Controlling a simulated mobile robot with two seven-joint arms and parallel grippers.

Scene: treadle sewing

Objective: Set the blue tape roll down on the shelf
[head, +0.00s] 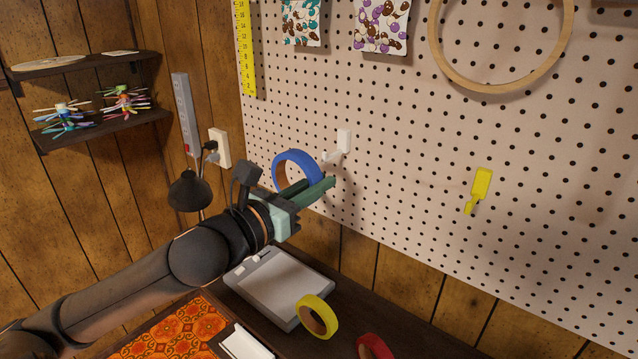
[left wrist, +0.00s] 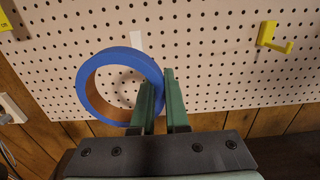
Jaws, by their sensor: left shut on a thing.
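The blue tape roll (head: 280,163) is in front of the pegboard, just left of a white hook (head: 344,141). I cannot tell whether it touches the hook. My left gripper (head: 326,188) is shut on the roll's rim. In the left wrist view the roll (left wrist: 96,72) stands upright at the green fingers (left wrist: 163,88), its open ring to their left. A dark shelf-like surface (head: 405,325) lies below the pegboard, with a yellow tape roll (head: 316,316) and a red one (head: 374,347). My right gripper is not in view.
Two dark corner shelves (head: 90,64) at far left hold small colourful items. A grey tray-like box (head: 278,285) sits below my gripper. A black lamp (head: 189,190) stands at the left. A yellow hook (head: 480,188) is on the pegboard at right.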

